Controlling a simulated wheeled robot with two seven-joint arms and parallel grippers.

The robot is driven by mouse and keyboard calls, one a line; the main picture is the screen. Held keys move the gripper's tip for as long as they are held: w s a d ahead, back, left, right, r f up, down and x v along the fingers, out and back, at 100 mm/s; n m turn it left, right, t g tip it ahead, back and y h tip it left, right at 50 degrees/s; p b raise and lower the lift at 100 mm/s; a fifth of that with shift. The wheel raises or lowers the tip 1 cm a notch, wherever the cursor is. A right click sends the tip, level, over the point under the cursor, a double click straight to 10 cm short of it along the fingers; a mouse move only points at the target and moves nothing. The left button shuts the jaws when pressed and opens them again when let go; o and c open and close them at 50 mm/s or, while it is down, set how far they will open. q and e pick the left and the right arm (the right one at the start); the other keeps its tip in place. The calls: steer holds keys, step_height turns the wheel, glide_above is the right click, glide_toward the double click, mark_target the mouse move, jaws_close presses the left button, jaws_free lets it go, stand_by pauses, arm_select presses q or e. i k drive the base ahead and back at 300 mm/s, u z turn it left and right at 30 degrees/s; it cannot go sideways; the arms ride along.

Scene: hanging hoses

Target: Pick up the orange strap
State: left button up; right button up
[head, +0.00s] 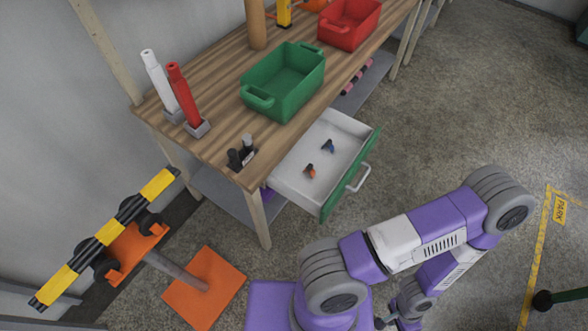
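I cannot pick out an orange strap for certain. A small dark item with an orange part (310,171) lies in the open white drawer (300,185), too small to identify. Another orange thing (315,4) shows partly at the top edge, behind the red bin. My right arm bends down from the right, and its end (388,321) is partly cut off at the bottom edge. I cannot tell whether that gripper is open or shut. My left gripper is not in view.
A wooden workbench (222,85) bears a green bin (285,80), a red bin (350,22), and white and red cylinders in holders. The drawer, also holding a small blue-black item (328,146), juts over the floor. An orange-based stand (205,287) with a yellow-black bar is at left.

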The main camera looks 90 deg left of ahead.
mark_target(309, 168)
steer(key=z, duration=4.75)
steer(key=k, duration=2.15)
steer(key=z, duration=1.25)
